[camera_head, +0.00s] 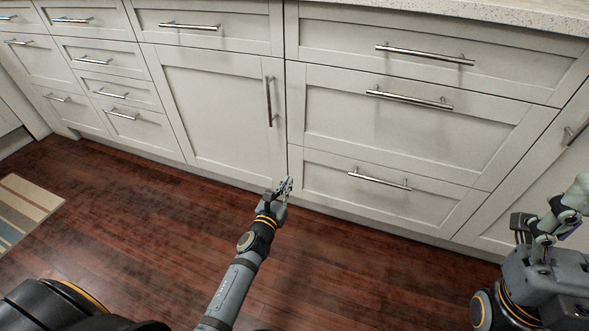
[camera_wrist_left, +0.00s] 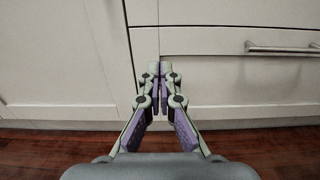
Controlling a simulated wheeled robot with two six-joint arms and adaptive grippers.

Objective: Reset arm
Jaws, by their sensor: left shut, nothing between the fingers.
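My left gripper (camera_head: 284,187) is in the head view, at the end of the arm reaching up from the bottom middle. It is in front of the lower part of the white cabinets, near the seam between a cabinet door (camera_head: 215,115) and a bottom drawer (camera_head: 375,190). In the left wrist view the gripper (camera_wrist_left: 162,68) has its two fingers together, with nothing between them. The fingers point at the cabinet front; whether they touch it cannot be told. The drawer's bar handle (camera_wrist_left: 283,48) is to the right of the fingers.
White drawers and doors with metal bar handles fill the back, all looking shut. A pale countertop (camera_head: 530,14) runs along the top right. A striped rug (camera_head: 22,212) lies left. The dark wood floor (camera_head: 140,215) is open.

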